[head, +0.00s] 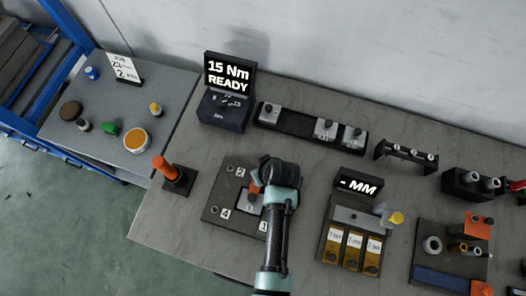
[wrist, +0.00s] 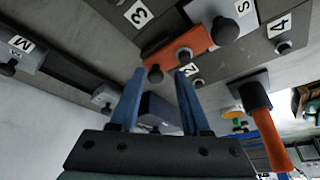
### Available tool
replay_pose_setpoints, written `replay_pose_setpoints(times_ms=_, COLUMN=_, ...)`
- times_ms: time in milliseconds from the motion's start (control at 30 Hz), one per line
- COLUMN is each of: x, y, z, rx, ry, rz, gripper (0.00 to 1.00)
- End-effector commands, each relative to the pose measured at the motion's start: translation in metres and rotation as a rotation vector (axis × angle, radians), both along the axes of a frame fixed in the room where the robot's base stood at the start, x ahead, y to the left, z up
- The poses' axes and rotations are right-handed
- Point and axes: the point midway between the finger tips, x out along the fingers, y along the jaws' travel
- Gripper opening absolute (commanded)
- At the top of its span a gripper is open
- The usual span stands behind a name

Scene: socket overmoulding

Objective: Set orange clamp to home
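The orange clamp (wrist: 185,48) is a flat orange bar lying across the numbered fixture plate. Black knobs sit near its ends, and the near knob (wrist: 155,74) shows between my fingertips in the wrist view. In the head view only a small orange piece (head: 255,188) shows beside my wrist. My gripper (wrist: 160,73) has two blue fingers held apart, with nothing visibly gripped. I cannot tell whether they touch the knob. The fixture plate (head: 218,212) carries labels 1, 2 and 4 in the head view; 3 shows in the wrist view. My arm hides the fingers in the head view.
An orange-handled tool (head: 163,164) stands in a black base left of the plate. A "15 Nm READY" display (head: 229,75) and a black rack (head: 285,122) stand behind. A "- MM" display (head: 358,186) and a gauge tray (head: 328,232) are to the right.

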Motion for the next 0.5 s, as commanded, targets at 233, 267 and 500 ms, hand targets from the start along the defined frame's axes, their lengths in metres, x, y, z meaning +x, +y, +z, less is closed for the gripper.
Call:
replay_pose_setpoints(times_ms=233, x=0.002, y=-0.001, z=0.001, rx=-0.001, ry=-0.005, rz=-0.002, gripper=0.56)
replay_pose_setpoints(times_ms=267, x=0.002, y=-0.001, z=0.001, rx=-0.002, ry=-0.005, rz=-0.003, gripper=0.56)
replay_pose_setpoints(times_ms=500, x=-0.001, y=-0.004, z=0.012, rx=-0.003, ry=-0.008, rz=-0.004, gripper=0.56)
